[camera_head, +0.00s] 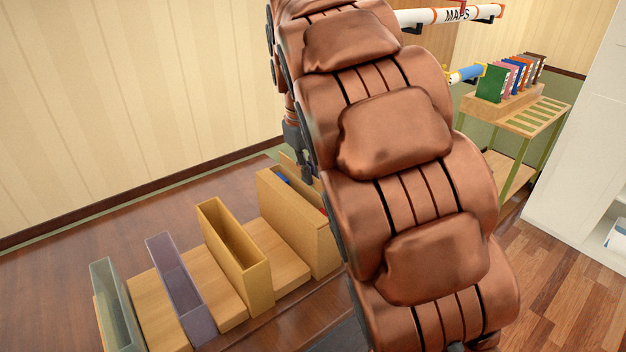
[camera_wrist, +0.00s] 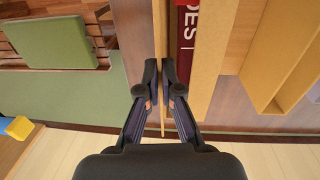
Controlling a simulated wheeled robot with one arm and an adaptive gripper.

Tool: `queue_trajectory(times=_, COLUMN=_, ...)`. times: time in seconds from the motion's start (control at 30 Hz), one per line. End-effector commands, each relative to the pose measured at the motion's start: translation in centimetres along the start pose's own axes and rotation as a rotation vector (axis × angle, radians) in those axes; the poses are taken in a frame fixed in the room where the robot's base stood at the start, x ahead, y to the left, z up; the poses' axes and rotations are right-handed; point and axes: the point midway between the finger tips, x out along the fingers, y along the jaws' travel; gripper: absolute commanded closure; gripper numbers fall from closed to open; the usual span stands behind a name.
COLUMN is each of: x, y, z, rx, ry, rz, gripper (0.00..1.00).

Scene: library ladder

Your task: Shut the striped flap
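A thin tan panel (camera_wrist: 163,122), seen edge-on in the wrist view, runs between my fingertips; it appears to be the flap, but its stripes do not show. My gripper (camera_wrist: 161,82) is closed around it, one finger on each side. In the head view my gripper (camera_head: 303,165) is mostly hidden behind my copper arm. It is at the far end of a tan open-topped box (camera_head: 309,233) at the right of the row. A blue item (camera_head: 282,178) shows inside this box. In the wrist view a red item with white letters (camera_wrist: 187,45) is just right of the panel.
Left of the tan box stand an ochre box (camera_head: 250,275), a purple box (camera_head: 185,295) and a grey-green box (camera_head: 115,305) on a wooden base. A cart (camera_head: 530,120) with several books is at the right. A MAPS tube (camera_head: 430,17) is behind my arm.

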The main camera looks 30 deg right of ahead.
Motion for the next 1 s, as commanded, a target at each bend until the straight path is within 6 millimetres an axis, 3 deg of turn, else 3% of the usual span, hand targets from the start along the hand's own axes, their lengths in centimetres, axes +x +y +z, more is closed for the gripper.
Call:
queue_trajectory(times=0.6, x=1.0, y=-2.3, z=0.0, rx=-0.003, ry=0.001, rz=0.566, gripper=1.0)
queue_trajectory(times=1.0, x=1.2, y=-2.9, z=0.0, rx=-0.002, ry=0.0, rz=0.782, gripper=1.0)
